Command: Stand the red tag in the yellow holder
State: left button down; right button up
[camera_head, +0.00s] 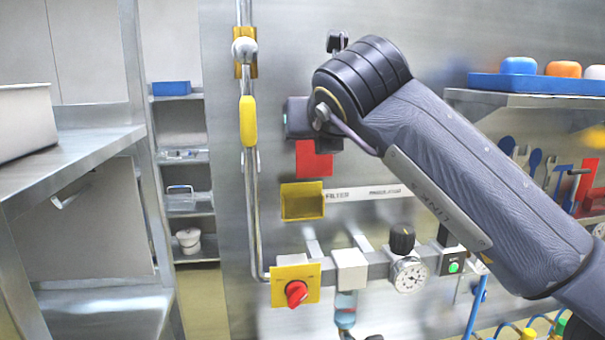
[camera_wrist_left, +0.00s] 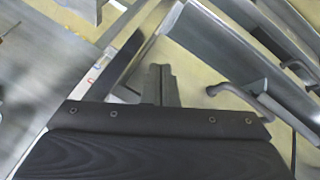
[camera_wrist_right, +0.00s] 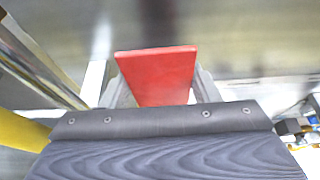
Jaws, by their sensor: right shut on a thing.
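The red tag (camera_head: 313,160) is a flat red plate, upright in the head view, just above the yellow holder (camera_head: 302,201). The holder is an open-topped yellow pocket on the steel wall panel. My right gripper (camera_wrist_right: 155,88) is shut on the red tag (camera_wrist_right: 157,74), which stands out between its fingers in the right wrist view. In the head view my right wrist hides the fingers and the tag's top. The tag's lower edge shows close over the holder's rim; I cannot tell whether they touch. My left gripper (camera_wrist_left: 160,85) shows in the left wrist view with no object seen between its fingers.
A vertical pipe with a yellow-handled valve (camera_head: 248,120) runs left of the holder. Below are a red rotary switch (camera_head: 296,293) and a gauge (camera_head: 409,275). A shelf with a blue tray (camera_head: 540,85) is at the right. A steel shelf (camera_head: 75,160) stands at the left.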

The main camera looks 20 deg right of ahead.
aim_at(302, 176)
jog(key=w+f, duration=0.1)
jog(key=f, duration=0.1)
jog(key=w+f, duration=0.2)
jog(key=f, duration=0.1)
jog(key=w+f, duration=0.1)
jog(key=f, duration=0.1)
jog(key=shift+w+a+f, duration=0.1)
jog(key=shift+w+f, duration=0.15)
jog(key=shift+f, duration=0.55)
jog(key=shift+f, duration=0.1)
